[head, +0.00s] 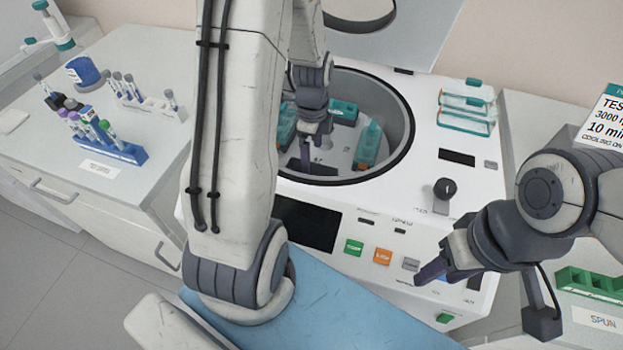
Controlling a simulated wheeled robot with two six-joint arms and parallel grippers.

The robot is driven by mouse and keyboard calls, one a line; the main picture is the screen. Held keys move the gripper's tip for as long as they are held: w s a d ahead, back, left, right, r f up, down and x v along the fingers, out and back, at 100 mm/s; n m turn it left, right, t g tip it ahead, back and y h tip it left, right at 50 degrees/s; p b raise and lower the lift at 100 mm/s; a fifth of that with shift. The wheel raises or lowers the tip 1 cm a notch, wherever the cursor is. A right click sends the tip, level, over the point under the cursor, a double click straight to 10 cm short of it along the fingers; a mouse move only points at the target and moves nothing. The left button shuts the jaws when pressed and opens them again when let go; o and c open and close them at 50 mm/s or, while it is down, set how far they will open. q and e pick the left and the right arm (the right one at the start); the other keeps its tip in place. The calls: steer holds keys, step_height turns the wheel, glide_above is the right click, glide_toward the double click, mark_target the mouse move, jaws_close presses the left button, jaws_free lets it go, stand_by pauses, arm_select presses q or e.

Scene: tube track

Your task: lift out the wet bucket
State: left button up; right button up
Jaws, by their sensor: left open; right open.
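The open centrifuge (468,205) has several teal buckets in its round bowl: one at the back (343,111), one at the right (369,145) and one at the left (285,125), partly hidden by my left arm. I cannot tell which bucket is wet. My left gripper (306,160) is open and points down inside the bowl, near the rotor's middle, between the left and right buckets. My arm hides part of the bowl's left side. My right gripper (430,272) is open and empty in front of the centrifuge's front panel.
The raised lid (400,45) stands behind the bowl. Clear teal-edged caps (465,115) lie on the centrifuge's top right. A blue tube rack (110,150) and a white rack (150,108) stand on the left counter. A green rack (590,283) is at the right by a SPUN label.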

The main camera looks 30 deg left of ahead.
arm_select(q)
steer(key=shift+a+f, duration=0.1)
steer(key=shift+f, duration=3.1)
steer(key=c, duration=1.3)
steer(key=shift+r, duration=0.1)
step_height(320, 180, up, 10)
steer(key=shift+p, duration=0.35)
step_height(320, 180, up, 7)
steer(key=p, duration=0.6)
